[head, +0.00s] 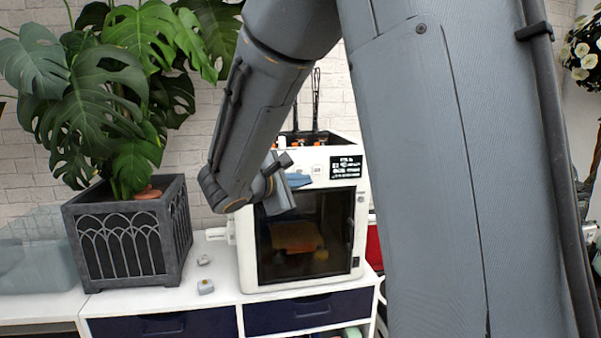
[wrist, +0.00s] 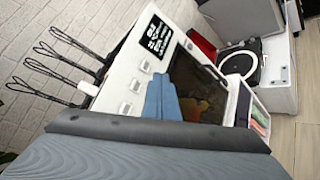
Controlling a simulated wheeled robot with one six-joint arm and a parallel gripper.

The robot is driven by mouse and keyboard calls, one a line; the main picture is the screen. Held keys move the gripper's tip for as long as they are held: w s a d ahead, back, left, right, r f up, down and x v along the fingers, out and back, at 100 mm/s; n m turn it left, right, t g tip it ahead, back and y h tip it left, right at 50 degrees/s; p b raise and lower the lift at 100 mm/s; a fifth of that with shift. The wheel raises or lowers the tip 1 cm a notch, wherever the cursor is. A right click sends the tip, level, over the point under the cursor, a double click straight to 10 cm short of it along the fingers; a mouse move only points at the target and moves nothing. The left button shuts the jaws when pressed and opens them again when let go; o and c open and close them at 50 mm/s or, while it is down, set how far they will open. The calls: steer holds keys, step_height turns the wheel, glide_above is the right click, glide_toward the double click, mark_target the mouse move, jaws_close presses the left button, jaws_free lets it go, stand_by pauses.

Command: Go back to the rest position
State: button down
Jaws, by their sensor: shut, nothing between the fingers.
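My gripper (head: 290,186) is in front of the upper part of a white 3D printer (head: 246,262) in the head view. The fingers look blue-grey and hold nothing. In the wrist view the gripper (wrist: 162,98) shows as blue fingers close together, shut and empty, with the printer's dark door behind them. My arm is raised and bent, and its large grey links cover much of the middle and right of the head view.
The printer stands on a white cabinet (head: 215,320) with dark blue drawers. Two small objects (head: 205,287) lie left of it. A dark planter (head: 125,245) holds a large leafy plant. A clear bin (head: 35,265) is at far left. A turntable (wrist: 240,65) shows in the wrist view.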

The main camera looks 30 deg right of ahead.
stand_by(0.3)
steer(key=s+f+m+g+y, duration=0.2)
steer(key=s+f+g+y, duration=0.15)
steer(key=s+f, duration=0.5)
steer(key=s+a+f+m+g+y, duration=0.3)
steer(key=s+a+f+m+y, duration=0.7)
steer(key=a+f, duration=0.5)
steer(key=s, duration=0.2)
steer(key=shift+s, duration=0.3)
steer(key=shift+d+f, duration=0.1)
